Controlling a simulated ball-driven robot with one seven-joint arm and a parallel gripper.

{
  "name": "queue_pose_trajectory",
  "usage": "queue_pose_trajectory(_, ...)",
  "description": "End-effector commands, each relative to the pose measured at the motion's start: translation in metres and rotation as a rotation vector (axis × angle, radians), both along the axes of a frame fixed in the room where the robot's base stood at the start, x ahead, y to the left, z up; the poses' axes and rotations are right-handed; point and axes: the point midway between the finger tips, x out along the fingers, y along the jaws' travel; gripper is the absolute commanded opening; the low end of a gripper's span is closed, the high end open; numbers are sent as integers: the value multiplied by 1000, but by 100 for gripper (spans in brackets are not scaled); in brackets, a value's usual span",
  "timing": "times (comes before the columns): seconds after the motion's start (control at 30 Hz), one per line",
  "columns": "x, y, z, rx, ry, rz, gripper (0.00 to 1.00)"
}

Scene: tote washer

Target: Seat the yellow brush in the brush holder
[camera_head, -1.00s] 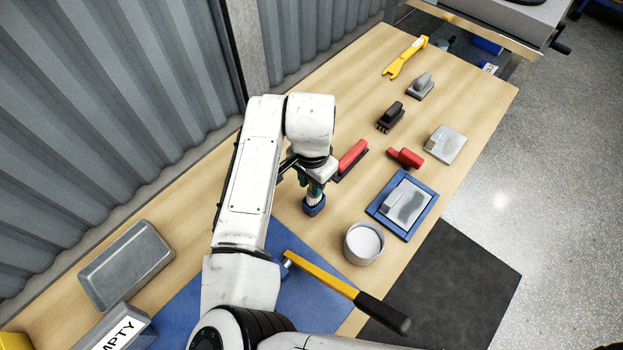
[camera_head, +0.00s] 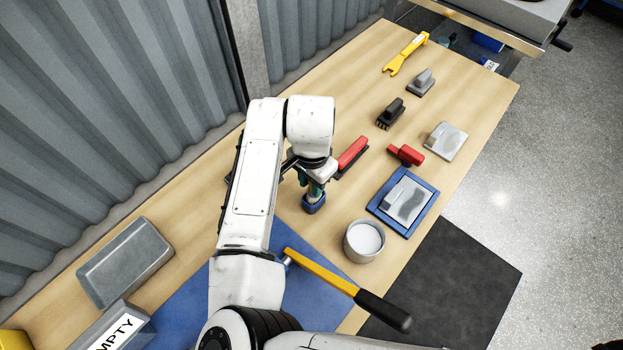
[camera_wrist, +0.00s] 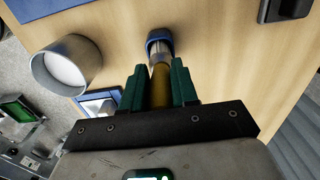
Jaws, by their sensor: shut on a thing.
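The yellow brush (camera_wrist: 160,86) shows in the wrist view as a dark yellow handle with a silvery band at its far end. My gripper (camera_wrist: 161,86) has its green fingers shut on the handle. The blue brush holder (camera_wrist: 159,37) is a small cup on the table, and the far end of the brush lies within its rim. How deep it sits cannot be told. In the head view my gripper (camera_head: 316,184) is directly above the blue holder (camera_head: 313,207), and the arm and fingers hide most of the brush.
A grey cup (camera_head: 364,240) stands close to the right of the holder. A blue tray (camera_head: 382,211) with a grey block lies beyond it. A red-handled brush (camera_head: 352,153) lies just behind my gripper. A yellow lever with a black grip (camera_head: 383,311) crosses the front.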

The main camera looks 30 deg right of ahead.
Motion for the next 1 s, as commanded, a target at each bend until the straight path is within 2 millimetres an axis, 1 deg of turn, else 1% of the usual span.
queue_pose_trajectory(0.07, 0, 0, 0, 0, 0, 0, 0)
queue_pose_trajectory(0.1, 0, 0, 0, 0, 0, 0, 32)
queue_pose_trajectory(0.3, 0, 0, 0, 0, 0, 0, 51)
queue_pose_trajectory(0.4, 0, 0, 0, 0, 0, 0, 58)
queue_pose_trajectory(0.57, 0, 0, 0, 1, 0, 0, 59)
queue_pose_trajectory(0.87, 0, 0, 0, 1, 0, 0, 88)
queue_pose_trajectory(1.0, 0, 0, 0, 1, 0, 1, 88)
